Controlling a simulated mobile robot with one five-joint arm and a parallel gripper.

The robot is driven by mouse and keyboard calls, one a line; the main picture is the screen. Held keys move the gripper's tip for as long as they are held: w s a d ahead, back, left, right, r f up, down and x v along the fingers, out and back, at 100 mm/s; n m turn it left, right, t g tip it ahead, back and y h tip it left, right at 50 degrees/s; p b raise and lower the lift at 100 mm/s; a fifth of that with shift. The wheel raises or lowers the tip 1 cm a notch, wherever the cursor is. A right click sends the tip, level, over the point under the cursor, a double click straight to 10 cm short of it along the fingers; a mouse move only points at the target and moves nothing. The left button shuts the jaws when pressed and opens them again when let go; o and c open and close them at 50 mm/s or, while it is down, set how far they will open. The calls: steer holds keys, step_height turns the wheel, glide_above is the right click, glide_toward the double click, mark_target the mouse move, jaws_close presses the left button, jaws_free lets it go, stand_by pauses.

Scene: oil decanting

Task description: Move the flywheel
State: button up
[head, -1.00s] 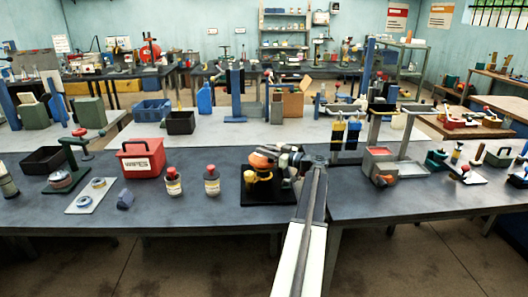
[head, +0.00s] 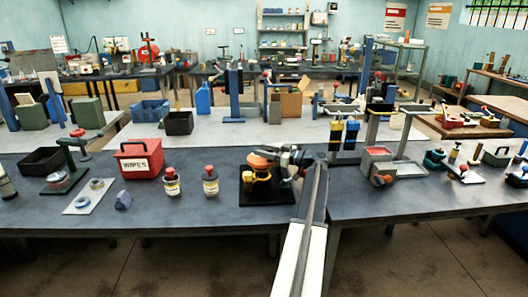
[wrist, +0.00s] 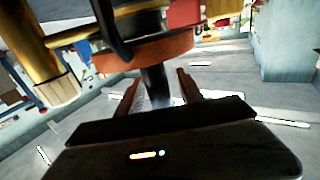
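An orange-brown disc, which looks like the flywheel (head: 258,163), sits on a small machine with a black base (head: 252,199) on the front bench. In the wrist view the disc (wrist: 150,53) spans the upper middle, with a dark shaft under it and brass-coloured parts beside it. My gripper (wrist: 158,88) is close by the disc, its two brown fingers apart on either side of the dark shaft. Gaps show between shaft and fingers. In the head view my arm partly hides the machine's right side, and the fingertips are too small to make out.
Two red-capped bottles (head: 171,183) and a red wipes box (head: 140,160) stand left of the machine. A grey-and-red box (head: 377,163) and metal stands are to the right. Bare bench lies in front of the bottles.

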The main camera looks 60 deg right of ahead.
steer(key=s, duration=0.7)
steer(key=shift+s+d, duration=0.4)
